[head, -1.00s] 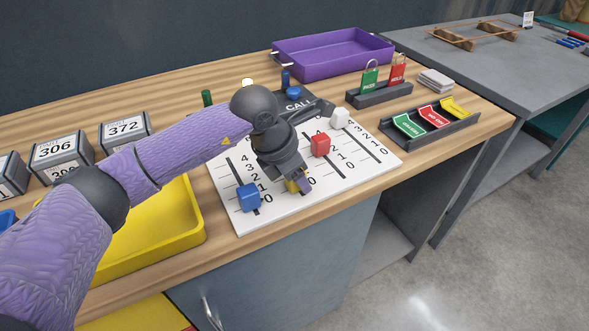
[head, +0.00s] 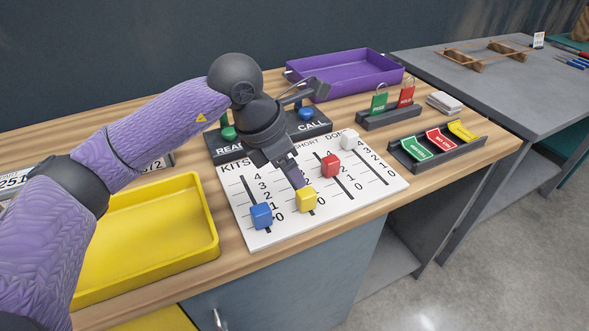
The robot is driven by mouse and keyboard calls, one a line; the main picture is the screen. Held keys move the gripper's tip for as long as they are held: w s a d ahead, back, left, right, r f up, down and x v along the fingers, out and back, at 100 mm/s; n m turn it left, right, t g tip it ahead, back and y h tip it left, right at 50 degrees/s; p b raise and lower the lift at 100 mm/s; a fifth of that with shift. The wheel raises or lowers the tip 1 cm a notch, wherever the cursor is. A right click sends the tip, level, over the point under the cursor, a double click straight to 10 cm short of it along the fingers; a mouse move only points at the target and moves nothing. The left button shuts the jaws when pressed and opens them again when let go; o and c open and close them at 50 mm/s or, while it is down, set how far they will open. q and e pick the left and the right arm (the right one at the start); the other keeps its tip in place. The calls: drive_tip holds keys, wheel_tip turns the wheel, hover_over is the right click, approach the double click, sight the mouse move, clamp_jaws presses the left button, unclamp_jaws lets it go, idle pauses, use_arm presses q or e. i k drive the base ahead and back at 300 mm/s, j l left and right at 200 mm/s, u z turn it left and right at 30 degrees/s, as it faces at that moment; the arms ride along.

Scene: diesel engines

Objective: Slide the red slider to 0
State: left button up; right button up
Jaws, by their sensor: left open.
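The red slider (head: 331,165) is a red block on the white slider board (head: 285,232). It stands partway up its slot, with the slot and the lower marks down to 0 showing on its near side. My left gripper (head: 296,172) is open and empty above the board. It is to the left of the red slider, apart from it, and just behind the yellow slider (head: 306,198) in the picture. My arm covers part of the board's lettering. My right gripper is not in view.
On the board, the blue slider (head: 261,214) and yellow slider sit low and the white slider (head: 349,138) sits high. A yellow tray (head: 150,235) lies left, a purple tray (head: 345,75) behind, and a card holder (head: 440,150) right. Green (head: 229,133) and blue (head: 306,113) buttons stand behind the board.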

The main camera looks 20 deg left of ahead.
sight(330, 164)
drive_tip(key=k, duration=1)
